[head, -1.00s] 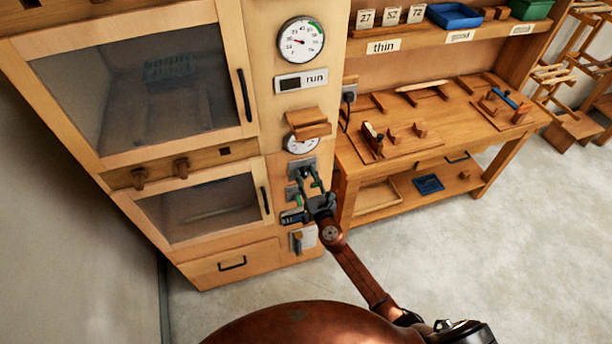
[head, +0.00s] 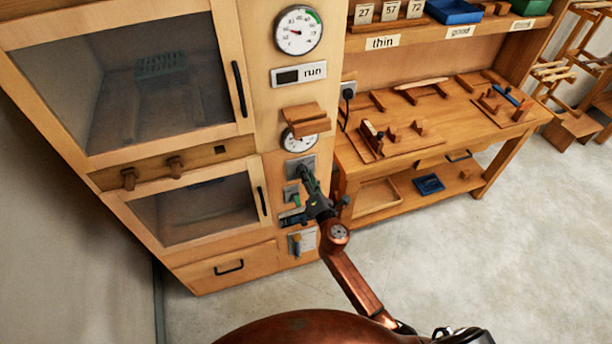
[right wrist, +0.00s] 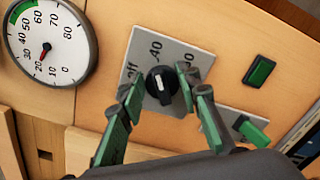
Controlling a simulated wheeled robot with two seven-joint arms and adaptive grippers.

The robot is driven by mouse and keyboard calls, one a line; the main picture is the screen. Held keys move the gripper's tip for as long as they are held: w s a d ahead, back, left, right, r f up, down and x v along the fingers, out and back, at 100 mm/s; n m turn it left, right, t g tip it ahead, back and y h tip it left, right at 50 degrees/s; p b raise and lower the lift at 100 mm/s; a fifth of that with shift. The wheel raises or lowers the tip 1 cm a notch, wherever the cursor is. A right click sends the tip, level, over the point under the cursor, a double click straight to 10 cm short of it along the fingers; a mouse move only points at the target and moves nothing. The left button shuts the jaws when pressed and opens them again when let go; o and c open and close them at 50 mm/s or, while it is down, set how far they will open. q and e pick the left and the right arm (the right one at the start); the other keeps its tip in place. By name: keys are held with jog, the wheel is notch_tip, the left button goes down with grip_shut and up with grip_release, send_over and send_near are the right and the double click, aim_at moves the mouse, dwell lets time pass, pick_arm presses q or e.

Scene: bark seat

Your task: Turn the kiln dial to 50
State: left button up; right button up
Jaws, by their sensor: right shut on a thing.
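The kiln dial (right wrist: 161,86) is a black knob with a white mark, on a grey plate (right wrist: 190,53) lettered "off", "40" and a partly covered number that looks like 50. The knob's mark is too small to read exactly against the numbers. My right gripper (right wrist: 162,90) has its green-padded fingers on both sides of the knob and is shut on it. In the head view my right gripper (head: 311,186) reaches the grey plate (head: 300,163) on the kiln front and hides most of the dial. My left gripper is not in view.
A round gauge (right wrist: 50,45) is beside the plate, its red needle near 20. A green button (right wrist: 259,72) and a green switch (right wrist: 252,131) sit close to my fingers. A wooden block (head: 305,119) juts out above. A workbench (head: 440,125) stands to the right.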

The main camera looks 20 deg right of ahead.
jog(key=m, duration=0.8)
jog(key=f+m, duration=0.1)
jog(key=m, duration=0.3)
jog(key=shift+f+m, duration=0.1)
jog(key=shift+m, duration=0.3)
dwell(0.3)
jog(key=o, duration=1.1)
jog(key=s, duration=1.2)
jog(key=shift+d, duration=0.15)
